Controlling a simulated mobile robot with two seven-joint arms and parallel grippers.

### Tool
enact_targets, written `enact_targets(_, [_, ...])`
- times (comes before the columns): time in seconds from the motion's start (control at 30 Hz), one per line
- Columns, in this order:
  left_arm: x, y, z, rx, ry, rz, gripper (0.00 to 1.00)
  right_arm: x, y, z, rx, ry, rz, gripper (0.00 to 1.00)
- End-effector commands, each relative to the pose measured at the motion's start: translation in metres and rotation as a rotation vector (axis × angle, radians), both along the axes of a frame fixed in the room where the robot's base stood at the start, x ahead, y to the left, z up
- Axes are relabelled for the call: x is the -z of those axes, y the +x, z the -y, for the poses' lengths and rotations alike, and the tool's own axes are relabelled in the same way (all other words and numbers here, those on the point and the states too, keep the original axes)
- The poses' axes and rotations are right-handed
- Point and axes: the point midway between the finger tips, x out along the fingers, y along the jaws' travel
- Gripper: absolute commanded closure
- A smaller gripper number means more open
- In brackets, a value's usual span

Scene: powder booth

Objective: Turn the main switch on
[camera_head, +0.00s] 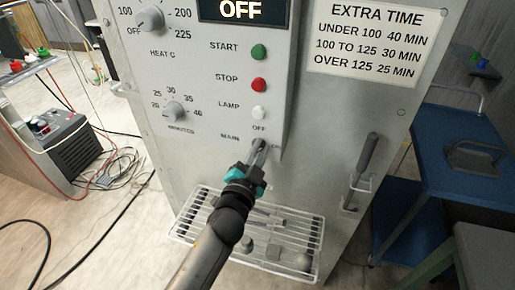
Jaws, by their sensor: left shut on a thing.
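The main switch (259,145) is a small grey rotary knob at the bottom of the control panel (200,75), beside the label MAIN. The word OFF stands just above it. My left gripper (257,155) reaches up from below and is shut on the main switch, its fingers covering much of the knob. The exact angle of the knob is hard to tell. The display (241,10) at the top of the panel reads OFF. My right gripper is not in view.
Above the switch are a white lamp (259,112), a red stop button (259,85) and a green start button (259,52). A wire rack (190,215) sits below the panel. A door handle (362,170) sticks out at right, near a blue cart (465,160).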

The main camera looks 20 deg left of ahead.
Motion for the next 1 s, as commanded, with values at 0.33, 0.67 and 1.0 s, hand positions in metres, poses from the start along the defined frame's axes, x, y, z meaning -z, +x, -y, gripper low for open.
enact_targets(0.33, [0.006, 0.000, 0.005, 0.001, 0.330, 0.012, 1.00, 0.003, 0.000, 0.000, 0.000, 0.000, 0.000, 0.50])
enact_targets(0.67, [0.012, 0.000, 0.007, 0.000, 0.625, 0.021, 1.00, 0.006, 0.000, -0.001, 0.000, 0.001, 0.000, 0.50])
enact_targets(1.0, [0.015, 0.000, 0.008, 0.001, 0.825, 0.029, 1.00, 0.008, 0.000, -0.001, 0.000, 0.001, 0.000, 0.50])
